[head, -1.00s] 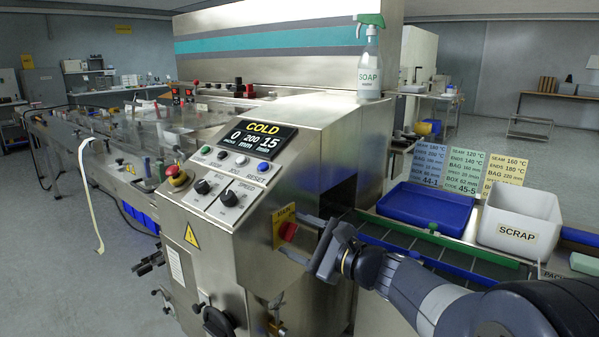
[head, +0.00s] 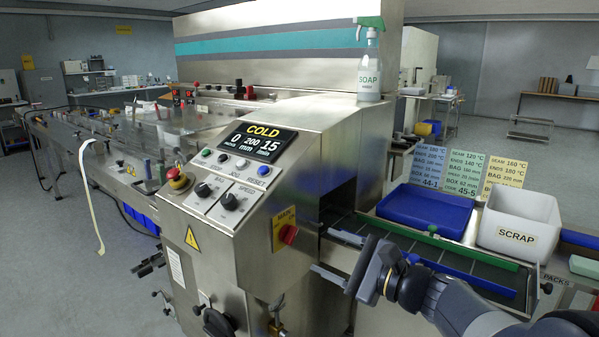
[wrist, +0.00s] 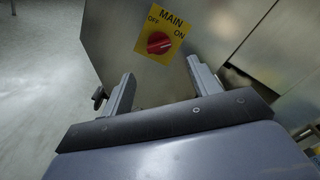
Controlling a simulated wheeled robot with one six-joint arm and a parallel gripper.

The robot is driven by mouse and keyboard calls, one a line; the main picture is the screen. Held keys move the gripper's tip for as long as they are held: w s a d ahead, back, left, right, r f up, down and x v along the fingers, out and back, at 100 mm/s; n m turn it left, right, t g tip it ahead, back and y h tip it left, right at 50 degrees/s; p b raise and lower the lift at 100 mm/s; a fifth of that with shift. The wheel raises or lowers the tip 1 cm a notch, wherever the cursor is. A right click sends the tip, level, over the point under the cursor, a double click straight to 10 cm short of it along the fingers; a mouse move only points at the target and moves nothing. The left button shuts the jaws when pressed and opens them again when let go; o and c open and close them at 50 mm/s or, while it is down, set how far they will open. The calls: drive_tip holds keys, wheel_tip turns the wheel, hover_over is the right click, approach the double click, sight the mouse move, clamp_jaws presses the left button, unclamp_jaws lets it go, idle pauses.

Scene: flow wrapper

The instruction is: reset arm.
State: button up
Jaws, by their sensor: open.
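My gripper (head: 338,272) is in the lower right of the head view, in front of the steel machine and the near edge of the outfeed belt. Its two fingers point left and stand apart with nothing between them. The wrist view also shows the open, empty fingers (wrist: 158,85). Beyond them is the red main switch (wrist: 159,43) on its yellow OFF/ON plate, apart from the fingers. In the head view the main switch (head: 288,234) is left of my gripper. The machine's display (head: 260,141) reads COLD, 0, 200 mm and 15.
A blue tray (head: 410,219) and a white SCRAP bin (head: 517,236) stand behind the belt (head: 400,252). A soap bottle (head: 369,75) stands on the machine. A red stop button (head: 177,180) sits on the panel. Open floor (head: 85,285) lies at the left.

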sight(296, 235)
drive_tip(key=w+a+n+b, duration=0.1)
drive_tip(key=a+n, duration=0.1)
drive_tip(key=n, duration=0.1)
drive_tip(key=w+a+n, duration=0.2)
drive_tip(key=n, duration=0.1)
drive_tip(key=w+a+n+b, duration=0.1)
drive_tip(key=w+a+n, duration=0.1)
drive_tip(key=n, duration=0.2)
drive_tip(key=shift+r+b, duration=0.25)
drive_tip(key=shift+b, duration=0.05)
drive_tip(key=n+p, duration=0.1)
drive_tip(key=n, duration=0.3)
drive_tip(key=shift+r, duration=0.15)
drive_tip(key=shift+s+a+n+p, duration=0.1)
drive_tip(key=shift+n+p, duration=1.25)
drive_tip(key=shift+n, duration=0.75)
drive_tip(key=shift+s+d, duration=0.25)
drive_tip(key=shift+d, duration=0.1)
